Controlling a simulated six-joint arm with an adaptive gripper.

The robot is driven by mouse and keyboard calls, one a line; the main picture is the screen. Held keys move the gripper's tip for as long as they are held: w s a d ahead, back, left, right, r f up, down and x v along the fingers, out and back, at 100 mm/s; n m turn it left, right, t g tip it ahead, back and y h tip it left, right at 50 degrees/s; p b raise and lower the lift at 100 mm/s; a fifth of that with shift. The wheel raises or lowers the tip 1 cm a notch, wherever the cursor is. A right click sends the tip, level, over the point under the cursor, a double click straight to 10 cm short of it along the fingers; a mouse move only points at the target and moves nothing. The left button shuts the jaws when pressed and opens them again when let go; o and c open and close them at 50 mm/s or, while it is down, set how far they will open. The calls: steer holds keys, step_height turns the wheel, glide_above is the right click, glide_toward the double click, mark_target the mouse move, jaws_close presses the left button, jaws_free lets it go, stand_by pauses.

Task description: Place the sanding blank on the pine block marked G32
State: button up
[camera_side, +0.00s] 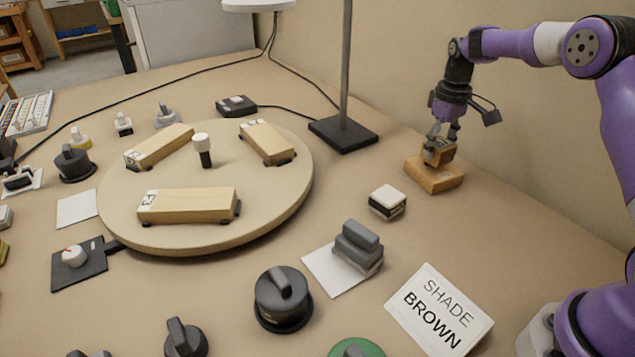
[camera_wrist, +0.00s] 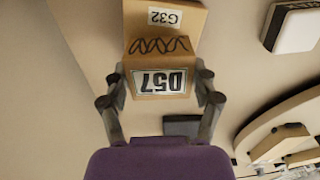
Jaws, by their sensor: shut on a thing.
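My gripper (camera_side: 440,143) is at the right of the bench, pointing down. It is shut on a small wooden piece, taken as the sanding blank (camera_wrist: 160,82), which bears a white D57 label and a dark wavy mark in the wrist view. The pine block (camera_side: 434,178) is under it; its G32 label (camera_wrist: 165,17) appears upside down in the wrist view. The blank (camera_side: 440,155) is over the block's upper face and appears to touch it, but I cannot tell whether it bears on it. Part of the block is hidden behind the blank.
A round turntable (camera_side: 280,210) carries several wooden pieces. A black lamp foot (camera_side: 343,134) stands left of the block. A white-topped box (camera_side: 388,201), a grey stepped piece (camera_side: 357,246) and a SHADE BROWN card (camera_side: 440,310) lie nearer. The bench around the block is clear.

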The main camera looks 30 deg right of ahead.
steer(key=shift+f, duration=0.8)
steer(key=shift+f, duration=0.15)
steer(key=o, duration=1.2)
steer(key=shift+c, duration=0.2)
